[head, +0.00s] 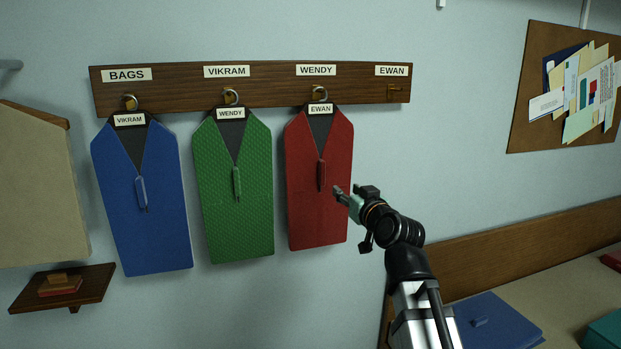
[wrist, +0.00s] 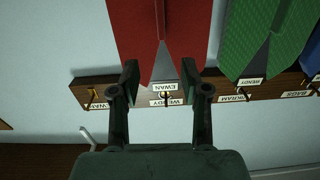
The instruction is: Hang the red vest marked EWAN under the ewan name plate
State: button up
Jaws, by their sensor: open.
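The red vest marked EWAN (head: 335,215) hangs from the hook under the WENDY name plate (head: 316,70). Its tag (head: 320,109) reads EWAN. The EWAN name plate (head: 391,71) is at the right end of the wooden rack, and the hook (head: 393,90) under it is bare. My gripper (head: 345,193) is open and empty, beside the lower right part of the red vest in the head view. The wrist view is upside down; there the red vest (wrist: 137,22) and its EWAN tag show beyond and between the open fingers (wrist: 160,70).
A green vest tagged WENDY (head: 230,205) hangs under VIKRAM. A blue vest tagged VIKRAM (head: 145,220) hangs under BAGS (head: 126,75). A small shelf (head: 95,285) is at lower left, a pinboard (head: 520,95) at upper right.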

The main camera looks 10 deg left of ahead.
jog(key=p, duration=0.3)
send_near(324, 170)
jog(key=x, duration=0.4)
jog(key=shift+p+x, duration=1.45)
jog(key=shift+x, duration=0.95)
jog(key=shift+w+a, duration=0.25)
jog(key=shift+w, duration=0.25)
grip_shut()
